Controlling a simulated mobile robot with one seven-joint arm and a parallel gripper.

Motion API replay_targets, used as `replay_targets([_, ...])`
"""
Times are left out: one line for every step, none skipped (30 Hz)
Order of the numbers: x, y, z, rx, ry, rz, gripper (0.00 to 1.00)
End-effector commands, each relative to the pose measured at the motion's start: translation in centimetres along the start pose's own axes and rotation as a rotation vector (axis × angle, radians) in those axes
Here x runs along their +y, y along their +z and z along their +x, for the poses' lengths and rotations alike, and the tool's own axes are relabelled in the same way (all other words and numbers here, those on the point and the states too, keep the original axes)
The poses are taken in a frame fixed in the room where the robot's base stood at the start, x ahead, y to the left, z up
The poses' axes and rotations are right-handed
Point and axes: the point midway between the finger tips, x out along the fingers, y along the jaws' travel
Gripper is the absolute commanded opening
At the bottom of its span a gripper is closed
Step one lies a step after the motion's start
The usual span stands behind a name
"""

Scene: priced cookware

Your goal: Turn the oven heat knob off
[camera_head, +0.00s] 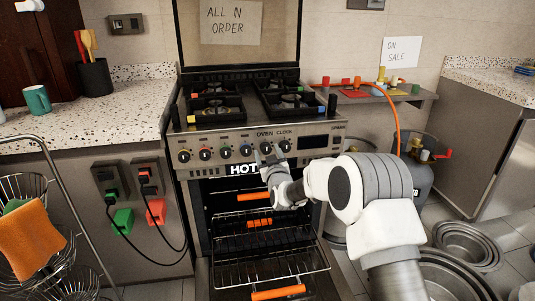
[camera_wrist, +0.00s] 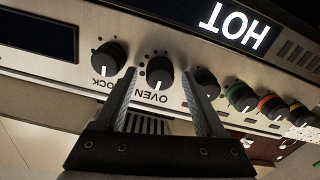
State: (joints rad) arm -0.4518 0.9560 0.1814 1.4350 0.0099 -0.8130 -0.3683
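The oven heat knob (camera_wrist: 160,72), black and labelled OVEN, is on the stove's steel front panel (camera_head: 235,166). In the head view the oven knob (camera_head: 266,147) is just above my gripper (camera_head: 268,163). In the wrist view, which is upside down, my gripper (camera_wrist: 158,68) is open with its fingertips on either side of this knob. I cannot tell whether they touch it. A white mark shows on the knob's face. A lit HOT sign (camera_head: 245,169) is below the knobs, partly hidden by my gripper in the head view.
The clock knob (camera_wrist: 108,58) and another dark knob (camera_wrist: 207,83) sit close on either side. The oven door is open below, with racks (camera_head: 270,268) pulled out. Pots (camera_head: 465,245) stand on the floor at right. A wire basket stand (camera_head: 75,180) is at left.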

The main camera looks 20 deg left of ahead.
Motion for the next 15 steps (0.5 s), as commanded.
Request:
replay_targets([0.0,0.0,0.0,0.000,0.000,0.000,0.77])
replay_targets([0.0,0.0,0.0,0.000,0.000,0.001,0.77])
replay_targets([0.0,0.0,0.0,0.000,0.000,0.001,0.77])
replay_targets([0.0,0.0,0.0,0.000,0.000,0.001,0.77])
replay_targets([0.0,0.0,0.0,0.000,0.000,0.001,0.77])
replay_targets([0.0,0.0,0.0,0.000,0.000,0.001,0.77])
replay_targets([0.0,0.0,0.0,0.000,0.000,0.001,0.77])
replay_targets([0.0,0.0,0.0,0.000,0.000,0.001,0.77])
replay_targets([0.0,0.0,-0.1,0.000,0.000,0.001,0.77])
replay_targets([0.0,0.0,-0.1,0.000,0.000,0.001,0.77])
replay_targets([0.0,-0.1,-0.2,0.000,0.000,0.001,0.77])
replay_targets([0.0,-0.1,-0.4,0.000,0.000,0.001,0.77])
replay_targets([0.0,-0.1,-0.6,0.000,0.000,0.001,0.77])
replay_targets([0.0,-0.1,-0.8,-0.001,0.000,0.001,0.77])
replay_targets([0.0,-0.1,-1.2,-0.001,0.000,0.001,0.77])
